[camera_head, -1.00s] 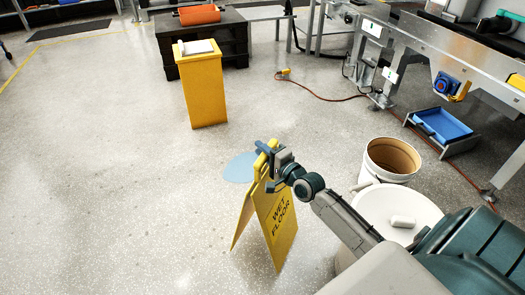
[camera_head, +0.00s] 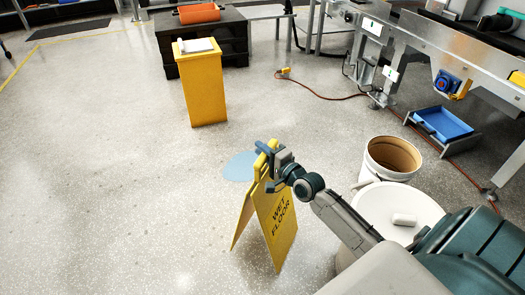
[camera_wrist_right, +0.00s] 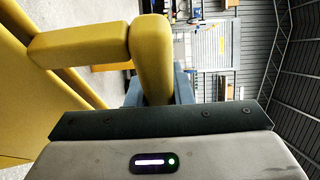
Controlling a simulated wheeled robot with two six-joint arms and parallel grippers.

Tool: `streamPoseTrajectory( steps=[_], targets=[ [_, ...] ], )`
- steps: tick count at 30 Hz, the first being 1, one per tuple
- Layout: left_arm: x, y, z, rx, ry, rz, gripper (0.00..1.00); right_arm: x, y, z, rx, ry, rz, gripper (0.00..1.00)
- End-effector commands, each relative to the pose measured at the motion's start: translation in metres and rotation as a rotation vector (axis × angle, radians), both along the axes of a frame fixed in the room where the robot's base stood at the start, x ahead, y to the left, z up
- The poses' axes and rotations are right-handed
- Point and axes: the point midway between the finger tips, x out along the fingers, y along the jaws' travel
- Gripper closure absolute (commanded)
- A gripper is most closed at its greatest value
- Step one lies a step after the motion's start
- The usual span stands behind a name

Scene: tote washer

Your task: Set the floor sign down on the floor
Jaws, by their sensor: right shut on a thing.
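The yellow floor sign (camera_head: 277,222) reads "WET FLOOR" and is spread in an A shape, upright, in the middle of the head view. My right gripper (camera_head: 266,160) is shut on the handle at its top. In the right wrist view the yellow handle (camera_wrist_right: 152,60) sits between the jaws, with a sign panel at the left. Whether the sign's feet touch the floor I cannot tell. A pale blue puddle (camera_head: 238,167) lies on the floor just behind the sign. My left gripper is not in view.
A white bucket (camera_head: 392,158) and a white round drum (camera_head: 372,207) stand right of the sign. A yellow bin (camera_head: 203,88) stands behind. A blue tray (camera_head: 443,125) and an orange-red cable (camera_head: 325,97) lie at the right. The floor at the left is clear.

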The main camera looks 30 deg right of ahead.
Motion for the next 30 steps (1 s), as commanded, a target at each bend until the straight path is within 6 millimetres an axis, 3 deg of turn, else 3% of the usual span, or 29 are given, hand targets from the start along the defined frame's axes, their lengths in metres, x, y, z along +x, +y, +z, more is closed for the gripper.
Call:
streamPoseTrajectory(
  steps=[30],
  targets=[
    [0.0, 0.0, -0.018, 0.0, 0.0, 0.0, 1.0, 0.0, 0.0, -0.019, 0.0, -0.004, 0.0, 1.0]
  ],
)
